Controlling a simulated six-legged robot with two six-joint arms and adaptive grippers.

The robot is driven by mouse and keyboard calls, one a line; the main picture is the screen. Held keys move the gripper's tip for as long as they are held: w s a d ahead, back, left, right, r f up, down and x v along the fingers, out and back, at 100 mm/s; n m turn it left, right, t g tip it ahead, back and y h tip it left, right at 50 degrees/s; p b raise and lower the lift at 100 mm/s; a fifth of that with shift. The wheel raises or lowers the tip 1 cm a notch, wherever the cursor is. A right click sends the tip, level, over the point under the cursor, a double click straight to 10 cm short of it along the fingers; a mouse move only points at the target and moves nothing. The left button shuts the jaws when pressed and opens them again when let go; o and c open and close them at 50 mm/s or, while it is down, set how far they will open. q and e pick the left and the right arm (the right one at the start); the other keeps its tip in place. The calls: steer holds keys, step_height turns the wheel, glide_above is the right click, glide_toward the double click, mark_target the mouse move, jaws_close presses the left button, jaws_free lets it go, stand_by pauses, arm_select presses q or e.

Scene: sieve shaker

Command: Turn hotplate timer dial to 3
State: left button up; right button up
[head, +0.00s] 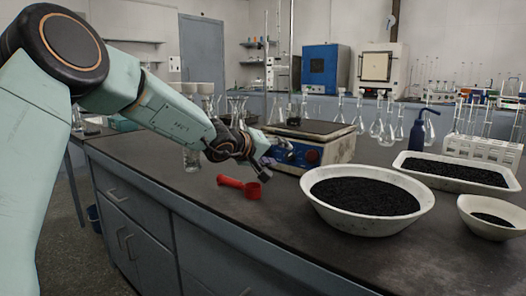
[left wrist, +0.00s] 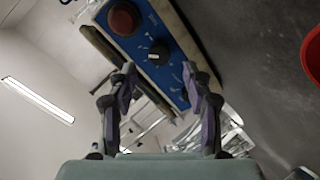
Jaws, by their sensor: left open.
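The hotplate (head: 325,142) stands on the dark bench, with a blue front panel (head: 296,152) and a red knob (head: 313,156) at its right. I cannot read which one is the timer. My left gripper (head: 267,167) is open in front of the panel's left part; its fingers (left wrist: 160,80) also show, with the black dial between and beyond the tips, apparently apart from it. My right gripper is not visible.
A red scoop (head: 242,187) lies on the bench (head: 215,209) close to my left gripper. A white bowl (head: 421,217) of black grains stands in front of the hotplate, right of the scoop. Glass flasks (head: 377,124) stand behind it.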

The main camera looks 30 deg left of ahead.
arm_select(q)
steer(key=d+v, duration=0.1)
steer(key=v, duration=0.6)
steer(key=shift+s+a, duration=0.15)
steer(key=shift+a, duration=0.3)
stand_by(0.4)
